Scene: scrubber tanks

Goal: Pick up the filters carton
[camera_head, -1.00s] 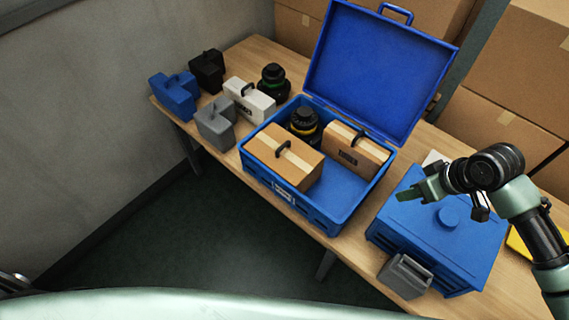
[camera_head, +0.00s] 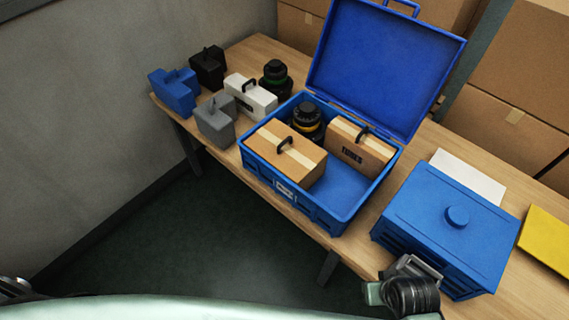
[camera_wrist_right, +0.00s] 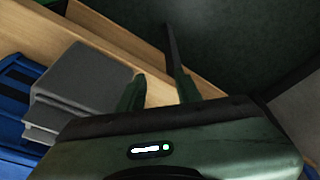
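Two tan cartons with black handles sit in the open blue case (camera_head: 270,182). One carton (camera_head: 287,155) is at the front left, with no readable label in view. The other carton (camera_head: 358,150), at the right, has a dark label too small to read surely, so I cannot tell which is the filters carton. My right gripper (camera_head: 374,293) is low at the table's front edge, by a grey container (camera_head: 418,266) and away from both cartons. In the right wrist view its fingers (camera_wrist_right: 158,85) are apart with nothing between them. My left gripper is not in view.
A blue lidded box (camera_head: 445,225) stands right of the case, with a white sheet (camera_head: 468,178) and a yellow item (camera_head: 546,238) beyond. White (camera_head: 250,96), grey (camera_head: 215,120), blue (camera_head: 173,92) and black (camera_head: 207,66) containers stand left. The case lid (camera_head: 380,70) is raised behind.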

